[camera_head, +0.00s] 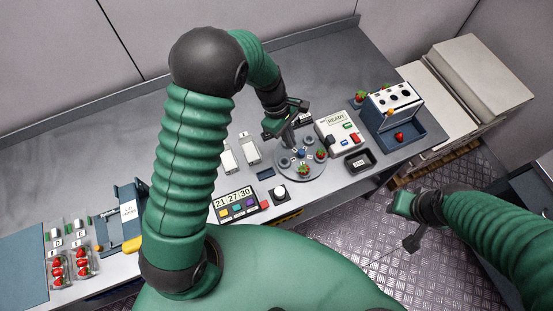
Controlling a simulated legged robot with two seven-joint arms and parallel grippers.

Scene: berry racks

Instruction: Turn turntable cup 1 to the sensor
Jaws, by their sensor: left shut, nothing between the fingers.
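The round grey turntable (291,174) sits on the bench right of centre. It carries several small cups, and red strawberries show at a front cup (303,171) and a right cup (320,155). I cannot read which cup is number 1. A white sensor box (338,132) with a READY display stands just right of the turntable. My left gripper (289,141) is shut and empty, pointing down over the turntable's back edge; I cannot tell if it touches. My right gripper (405,222) hangs over the floor, away from the bench; its fingers are unclear.
A blue-grey machine (393,105) with a strawberry in its tray stands at the right. A black bin (360,161), a timer panel (236,204) and a white-knobbed box (280,193) line the front. Strawberry punnets (58,272) stand far left. My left arm hides part of the bench.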

